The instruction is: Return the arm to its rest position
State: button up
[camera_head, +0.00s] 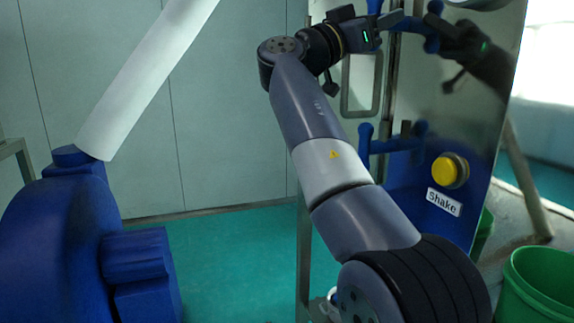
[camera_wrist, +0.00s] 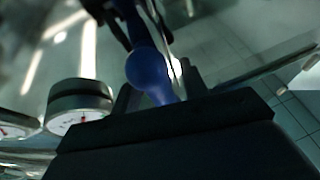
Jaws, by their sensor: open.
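My arm reaches up from the lower right in the head view, with its wrist at the polished machine panel (camera_head: 408,85). My gripper (camera_head: 388,22) is open beside the upper blue handle (camera_head: 413,26) on that panel. In the wrist view the blue handle with its round knob (camera_wrist: 146,66) lies just ahead of and between the two dark fingers of my gripper (camera_wrist: 158,88). I cannot tell whether the fingers touch it.
A lower blue handle (camera_head: 392,143), a yellow button (camera_head: 450,170) and a "Shake" label (camera_head: 444,202) are on the panel. Round gauges (camera_wrist: 80,105) show in the wrist view. A green bin (camera_head: 540,285) stands lower right; a blue machine (camera_head: 60,240) stands left. Green floor (camera_head: 235,265) between is clear.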

jog(key=shift+w+d+r+n+t+y+p, duration=0.15)
jog(key=shift+n+t+y+p, duration=0.35)
jog(key=shift+n, duration=0.65)
jog(key=shift+w+d+n+t+y+p, duration=0.15)
jog(key=shift+n+t+y+p, duration=0.3)
jog(key=shift+n, duration=0.7)
